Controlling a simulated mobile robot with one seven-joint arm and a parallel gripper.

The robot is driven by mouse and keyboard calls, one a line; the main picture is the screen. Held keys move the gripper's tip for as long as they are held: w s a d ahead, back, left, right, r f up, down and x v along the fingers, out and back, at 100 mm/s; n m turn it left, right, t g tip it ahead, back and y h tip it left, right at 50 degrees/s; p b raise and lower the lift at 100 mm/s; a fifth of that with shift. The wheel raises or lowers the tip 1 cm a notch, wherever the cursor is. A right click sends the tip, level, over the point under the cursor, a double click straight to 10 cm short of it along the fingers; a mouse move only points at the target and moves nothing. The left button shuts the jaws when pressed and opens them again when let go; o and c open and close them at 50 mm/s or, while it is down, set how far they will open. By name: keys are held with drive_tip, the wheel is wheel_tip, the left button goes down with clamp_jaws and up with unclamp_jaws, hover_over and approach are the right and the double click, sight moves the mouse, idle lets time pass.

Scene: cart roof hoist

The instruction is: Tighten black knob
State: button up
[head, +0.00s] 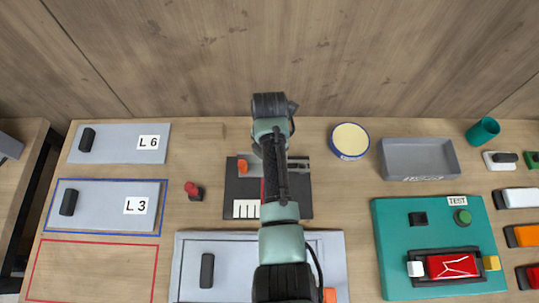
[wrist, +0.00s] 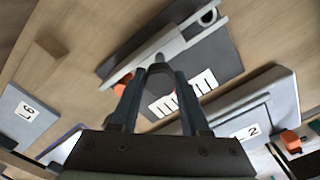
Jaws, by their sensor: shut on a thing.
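My gripper (wrist: 160,80) shows in the wrist view, with its two dark fingers closed on a dark rounded piece (wrist: 160,70) that looks like the black knob. The knob sits at a grey bar tool (wrist: 178,44) with a ring at one end, lying over a dark mat (wrist: 222,62). An orange piece (wrist: 122,85) is beside the left finger. In the head view my arm covers the gripper and the knob; only parts of the dark mat (head: 298,200) and the orange piece (head: 242,166) show. How tight the knob is cannot be seen.
Grey panels L 6 (head: 110,144) and L 3 (head: 100,206) lie left, and another panel (head: 240,275) lies in front. A red knob (head: 193,190) stands left of the mat. A round tin (head: 350,140), grey tray (head: 420,158) and teal test board (head: 395,240) are right.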

clamp_jaws()
